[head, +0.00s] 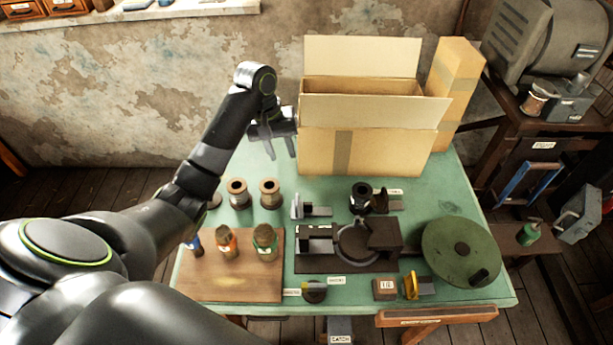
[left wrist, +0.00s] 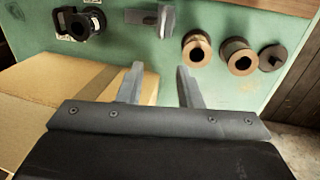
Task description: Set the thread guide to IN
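My left gripper (head: 281,154) hangs over the back of the green table, just left of the cardboard box. Its two fingers are apart with nothing between them, as the left wrist view shows (left wrist: 160,72). I cannot tell for sure which part is the thread guide, as most labels are too small to read. A grey bracket with a flat bar (head: 311,209) stands at mid-table and also shows in the left wrist view (left wrist: 158,17), ahead of the fingers and apart from them. A black ringed fitting (head: 361,197) is right of it. My right gripper is out of view.
An open cardboard box (head: 365,150) fills the table's back. Spools (head: 238,193) stand at left, behind a wooden board (head: 230,288) with bobbins. A dark press-like fixture (head: 352,245), a round green disc (head: 461,252), a knob (head: 314,291) and a yellow lever (head: 411,286) occupy the front.

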